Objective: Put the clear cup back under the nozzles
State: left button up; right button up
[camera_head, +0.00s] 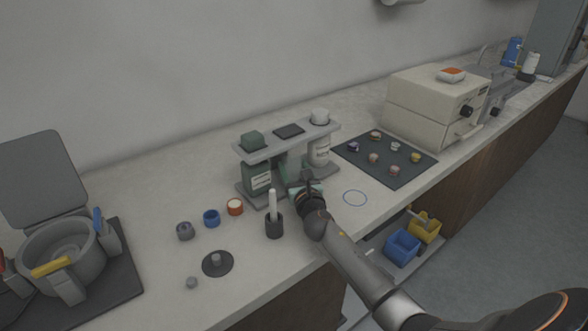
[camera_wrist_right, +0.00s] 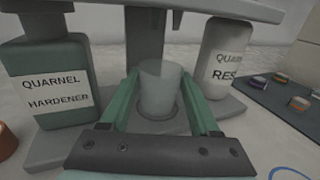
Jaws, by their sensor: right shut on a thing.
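The clear cup (camera_wrist_right: 161,88) is held upright between the two green fingers of my right gripper (camera_wrist_right: 160,100) in the right wrist view. It is in front of the dispenser's central column, above or on the grey base (camera_wrist_right: 232,103); I cannot tell whether it touches the base. The hardener bottle (camera_wrist_right: 52,85) stands on the left and the resin bottle (camera_wrist_right: 220,60) on the right. In the head view my right gripper (camera_head: 306,190) is at the front of the dispenser stand (camera_head: 290,140), and the cup is mostly hidden there. My left gripper is not in view.
A black holder (camera_head: 274,226) with white sticks stands just left of my right gripper. Small round moulds, including an orange one (camera_head: 235,207), lie further left. A blue ring mark (camera_head: 355,198) and a dark mat (camera_head: 384,160) with several small pieces are to the right.

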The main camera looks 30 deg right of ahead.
jog(key=o, duration=1.4)
jog(key=shift+f, duration=0.1)
jog(key=shift+c, duration=0.2)
jog(key=shift+s+r+p, duration=0.1)
jog(key=shift+r+p, duration=0.1)
jog(key=shift+p, duration=0.1)
jog(key=p+v, duration=0.1)
jog(key=v, duration=1.1)
